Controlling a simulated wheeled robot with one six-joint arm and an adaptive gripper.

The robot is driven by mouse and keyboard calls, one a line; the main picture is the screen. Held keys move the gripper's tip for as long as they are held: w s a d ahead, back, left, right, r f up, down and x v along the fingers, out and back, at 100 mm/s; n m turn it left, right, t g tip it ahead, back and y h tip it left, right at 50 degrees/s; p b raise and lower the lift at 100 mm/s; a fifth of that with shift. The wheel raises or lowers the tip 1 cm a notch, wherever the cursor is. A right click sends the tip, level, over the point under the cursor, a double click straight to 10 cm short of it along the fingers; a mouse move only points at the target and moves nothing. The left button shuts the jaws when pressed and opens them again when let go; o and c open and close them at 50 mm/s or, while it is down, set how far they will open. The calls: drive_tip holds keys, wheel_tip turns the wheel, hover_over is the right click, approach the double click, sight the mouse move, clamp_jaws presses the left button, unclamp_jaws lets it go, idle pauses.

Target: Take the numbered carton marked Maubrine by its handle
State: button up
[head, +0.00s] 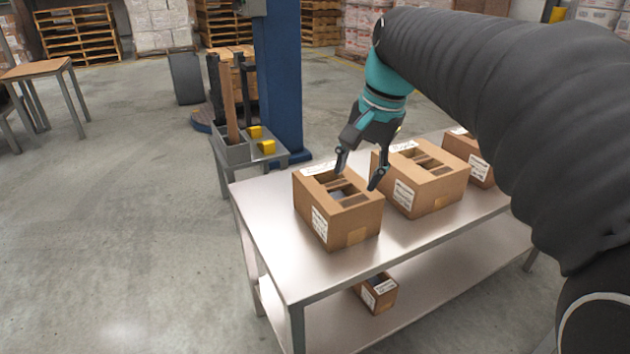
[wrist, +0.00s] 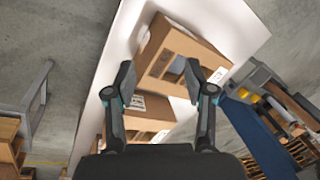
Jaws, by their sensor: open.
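Three brown cartons with white labels stand on the table: a left carton (head: 352,225), a middle carton (head: 437,195) and a right carton (head: 462,148). The lettering is too small to read, so I cannot tell which is marked Maubrine. The left and middle cartons have open tops crossed by cardboard strips. My gripper (head: 358,175) is open and empty, pointing down just above the left carton, toward its side facing the middle carton. In the wrist view, a carton (wrist: 205,50) lies ahead of and partly between the open fingers (wrist: 158,78); another carton (wrist: 150,122) lies nearer below.
A metal table (head: 275,230) carries the cartons. A smaller carton (head: 378,293) sits on its lower shelf. A blue column (head: 277,75) and a grey tool bin (head: 237,155) stand behind the left end. The tabletop's front left is clear.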

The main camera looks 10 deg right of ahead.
drive_tip(key=w+d+r+m+g+y, duration=0.1)
drive_tip(key=w+d+r+m+g, duration=0.15)
drive_tip(key=w, duration=0.55)
drive_tip(key=m+y, duration=0.1)
drive_tip(key=m, duration=0.3)
approach(336, 183)
drive_tip(key=shift+g+y, duration=0.3)
drive_tip(key=shift+g, duration=0.15)
drive_tip(key=x, duration=0.2)
drive_tip(key=w+x, duration=0.1)
drive_tip(key=x, duration=0.2)
drive_tip(key=shift+b, duration=0.4)
drive_tip(key=shift+s+d+b+x, duration=0.15)
drive_tip(key=shift+b+x, duration=0.1)
drive_tip(key=shift+x, duration=1.1)
drive_tip(key=shift+s+d+b+x, duration=0.1)
drive_tip(key=shift+b+x, duration=0.1)
drive_tip(key=shift+x, duration=1.15)
drive_tip(key=shift+f, duration=0.1)
clamp_jaws()
